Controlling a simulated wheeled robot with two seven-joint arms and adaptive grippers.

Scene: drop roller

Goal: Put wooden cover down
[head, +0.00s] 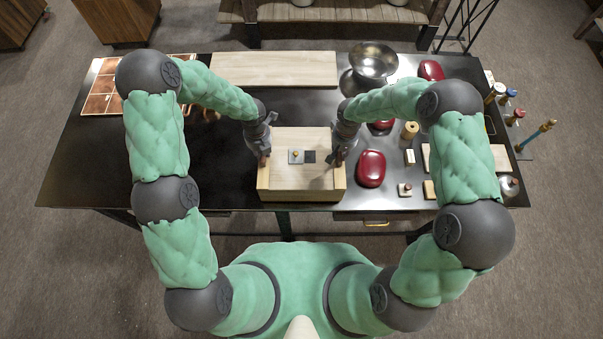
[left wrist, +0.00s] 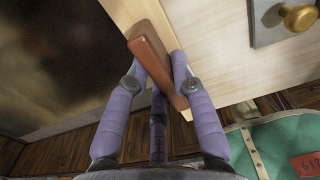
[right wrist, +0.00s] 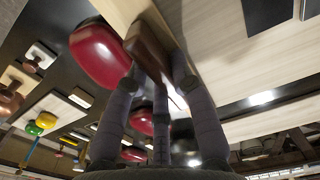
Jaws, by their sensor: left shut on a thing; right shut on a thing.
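The wooden cover (head: 280,140) is a pale box-like piece at the table's front middle. On its top are a small grey plate with a brass knob (head: 295,156) and a dark square (head: 310,156). My left gripper (head: 264,158) is shut on its left handle, a reddish-brown bar in the left wrist view (left wrist: 148,48). My right gripper (head: 340,156) is shut on its right handle, a dark brown bar in the right wrist view (right wrist: 148,45). The cover looks about level. I cannot tell whether it touches what is beneath it.
The black table (head: 222,185) is bare left of the cover. A pale board (head: 275,68) lies behind. On the right are a steel bowl (head: 374,60), a red oval lidded piece (head: 371,169), a wooden cylinder (head: 410,130) and several small blocks, close to my right arm.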

